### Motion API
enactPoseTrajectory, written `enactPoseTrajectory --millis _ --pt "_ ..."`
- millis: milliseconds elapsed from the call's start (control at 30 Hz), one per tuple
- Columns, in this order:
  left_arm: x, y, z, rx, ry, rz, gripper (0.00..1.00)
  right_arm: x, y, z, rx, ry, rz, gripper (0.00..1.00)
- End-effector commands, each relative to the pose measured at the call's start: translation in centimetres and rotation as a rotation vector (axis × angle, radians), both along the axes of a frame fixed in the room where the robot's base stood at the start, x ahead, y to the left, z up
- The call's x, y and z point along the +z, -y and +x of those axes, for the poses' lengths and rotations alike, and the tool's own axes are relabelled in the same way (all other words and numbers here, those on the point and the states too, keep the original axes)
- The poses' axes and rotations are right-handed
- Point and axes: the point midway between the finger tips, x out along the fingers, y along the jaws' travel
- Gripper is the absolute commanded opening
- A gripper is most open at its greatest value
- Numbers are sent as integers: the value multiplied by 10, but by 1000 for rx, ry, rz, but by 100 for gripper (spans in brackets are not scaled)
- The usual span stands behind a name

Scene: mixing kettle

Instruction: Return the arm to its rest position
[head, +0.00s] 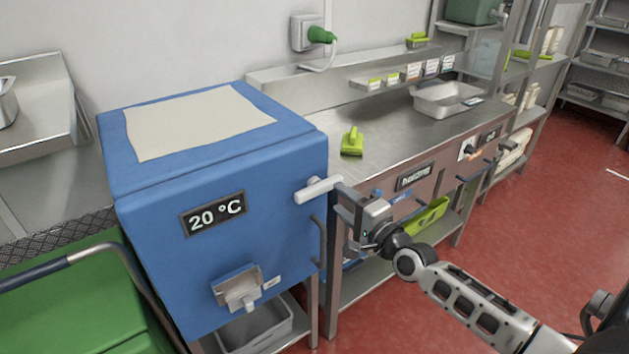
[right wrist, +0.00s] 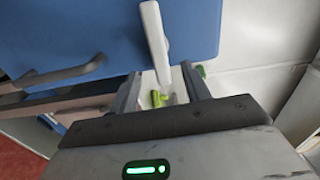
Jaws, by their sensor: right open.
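My right gripper (head: 343,207) is open beside the right front edge of the blue kettle (head: 265,205). The kettle's white lever handle (head: 316,190) points out toward the gripper. In the right wrist view the fingers (right wrist: 164,88) stand apart, and the handle (right wrist: 155,40) reaches down to the gap between them. I cannot tell whether a finger touches it. My right arm stretches in from the lower right. My left gripper is out of view.
A steel counter (head: 385,145) with a green brush (head: 352,141) and a metal tray (head: 446,100) stands behind the gripper. A green bin (head: 75,300) is at lower left. Red floor (head: 540,220) lies open to the right. A grey bar handle (head: 318,240) juts from the kettle.

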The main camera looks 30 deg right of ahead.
Motion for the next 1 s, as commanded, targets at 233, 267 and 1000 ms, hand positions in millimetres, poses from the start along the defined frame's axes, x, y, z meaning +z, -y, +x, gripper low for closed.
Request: enactPoseTrajectory --millis 233,267,1000 --pt "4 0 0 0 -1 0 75 0 1 -19 0 0 0 47" --pt "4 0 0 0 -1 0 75 0 2 -19 0 0 0 47" --pt "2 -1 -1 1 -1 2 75 -79 -74 -72 149 -152 -450 47"
